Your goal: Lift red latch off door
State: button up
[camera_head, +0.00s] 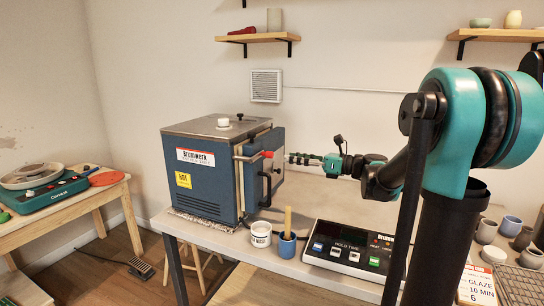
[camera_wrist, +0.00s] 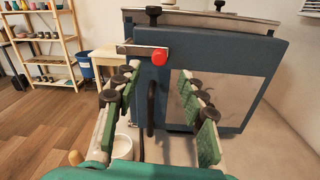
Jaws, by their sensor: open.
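The red latch (camera_head: 266,154) has a red knob at the end of a metal bar across the edge of the blue kiln's door (camera_head: 278,143). In the wrist view the red latch (camera_wrist: 158,57) lies ahead, between the fingertips and slightly above them. The door (camera_wrist: 235,60) looks closed. My gripper (camera_head: 291,158) is open and empty, just right of the latch in the head view. In the wrist view my gripper (camera_wrist: 158,80) has its green-padded fingers spread on both sides, with no visible contact with the latch.
A black door handle (camera_wrist: 151,108) hangs below the latch, between the fingers. A white mug (camera_head: 261,234) and a blue cup (camera_head: 287,245) stand on the table before the kiln (camera_head: 200,178). A control box (camera_head: 348,248) sits to the right.

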aim_at(271, 155)
jog(key=x, duration=0.8)
jog(key=shift+a, duration=0.15)
jog(key=shift+c, duration=0.4)
grip_shut()
